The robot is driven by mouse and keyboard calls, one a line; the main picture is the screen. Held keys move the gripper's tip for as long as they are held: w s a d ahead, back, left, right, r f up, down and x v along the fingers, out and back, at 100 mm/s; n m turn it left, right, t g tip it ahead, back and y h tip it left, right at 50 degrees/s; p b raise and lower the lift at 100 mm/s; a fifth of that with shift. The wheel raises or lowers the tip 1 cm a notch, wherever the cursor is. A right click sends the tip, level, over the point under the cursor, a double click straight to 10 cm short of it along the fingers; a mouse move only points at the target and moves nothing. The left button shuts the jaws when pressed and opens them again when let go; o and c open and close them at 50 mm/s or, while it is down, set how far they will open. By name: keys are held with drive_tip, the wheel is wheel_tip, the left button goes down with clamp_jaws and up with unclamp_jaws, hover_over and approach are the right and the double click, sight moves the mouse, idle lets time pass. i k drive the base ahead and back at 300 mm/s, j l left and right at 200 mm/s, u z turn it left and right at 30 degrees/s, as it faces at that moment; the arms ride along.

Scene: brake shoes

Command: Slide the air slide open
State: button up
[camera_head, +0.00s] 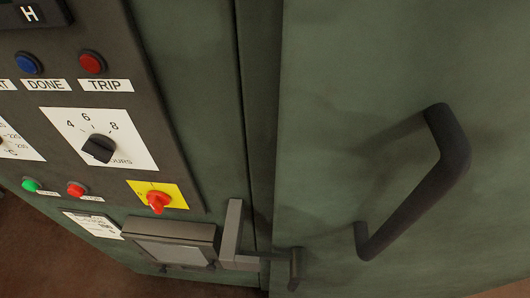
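No part that I can clearly tell as the air slide shows in the head view. A green cabinet (345,40) fills most of the view. Its dark control panel (95,25) is on the left and its door, with a black bar handle (425,190), is on the right. A grey box with a pale, window-like face (172,245) is fixed low on the front; I cannot tell what it is. A grey L-shaped bracket or latch (233,235) stands beside it at the door seam. My gripper is not in view.
The panel carries a black hours knob (98,148), a red rotary switch (158,201) on a yellow plate, and several blue, red and green buttons or lamps. The bar handle sticks out from the door. Brown floor (45,265) shows at the lower left.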

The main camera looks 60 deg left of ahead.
sight(163, 271)
drive_tip(key=k+u, duration=0.15)
drive_tip(key=u, duration=1.45)
drive_tip(key=i+l+u, duration=0.1)
drive_tip(key=u, duration=1.75)
drive_tip(key=z, duration=0.15)
drive_tip(key=i+j+z, duration=0.15)
drive_tip(key=j+z, duration=0.2)
drive_tip(key=j, duration=0.25)
drive_tip(key=j+z, duration=0.4)
drive_tip(key=j, duration=0.2)
drive_tip(key=j+z, duration=0.35)
drive_tip(key=j, duration=1.25)
drive_tip(key=i+j, duration=0.15)
drive_tip(key=j, duration=0.7)
drive_tip(key=i, duration=0.2)
drive_tip(key=l+z, duration=0.05)
